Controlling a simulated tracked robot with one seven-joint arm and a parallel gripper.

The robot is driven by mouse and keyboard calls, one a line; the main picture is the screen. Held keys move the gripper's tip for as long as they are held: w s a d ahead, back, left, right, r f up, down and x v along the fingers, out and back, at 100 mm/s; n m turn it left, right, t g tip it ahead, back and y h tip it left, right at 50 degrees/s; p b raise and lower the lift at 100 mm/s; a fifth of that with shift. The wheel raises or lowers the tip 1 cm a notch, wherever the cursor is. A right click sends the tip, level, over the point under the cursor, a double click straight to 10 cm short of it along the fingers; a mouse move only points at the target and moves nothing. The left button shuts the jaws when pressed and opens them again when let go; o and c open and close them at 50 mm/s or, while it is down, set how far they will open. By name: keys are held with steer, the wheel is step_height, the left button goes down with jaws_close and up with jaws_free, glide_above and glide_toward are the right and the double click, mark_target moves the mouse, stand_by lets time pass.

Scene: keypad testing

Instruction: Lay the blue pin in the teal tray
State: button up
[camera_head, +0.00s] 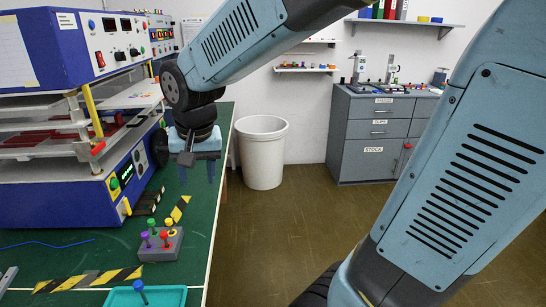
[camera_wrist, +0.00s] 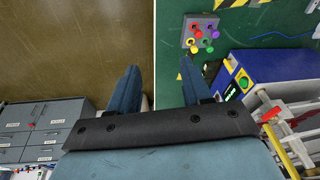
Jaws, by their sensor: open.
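The teal tray (camera_head: 174,296) is at the bottom edge of the head view, on the green bench, partly cut off. My gripper (camera_head: 197,174) points down, open and empty, above the bench's right edge, beyond the block. Both fingers show in the wrist view (camera_wrist: 160,85), where tray and blue pin are out of view.
Blue instrument cases and a rack (camera_head: 60,150) crowd the bench's left side. Striped yellow-black pieces (camera_head: 100,278) lie on the green bench top (camera_head: 60,262). A white bin (camera_head: 262,155) stands on the floor right of the bench. Grey cabinets (camera_head: 368,140) stand farther back.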

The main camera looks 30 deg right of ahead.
steer(key=s+d+r+n+t, duration=0.2)
steer(key=s+d+r, duration=0.3)
steer(key=s+d, duration=0.5)
steer(key=d, duration=0.3)
steer(key=shift+r+t, duration=0.2)
steer(key=shift+t, duration=0.1)
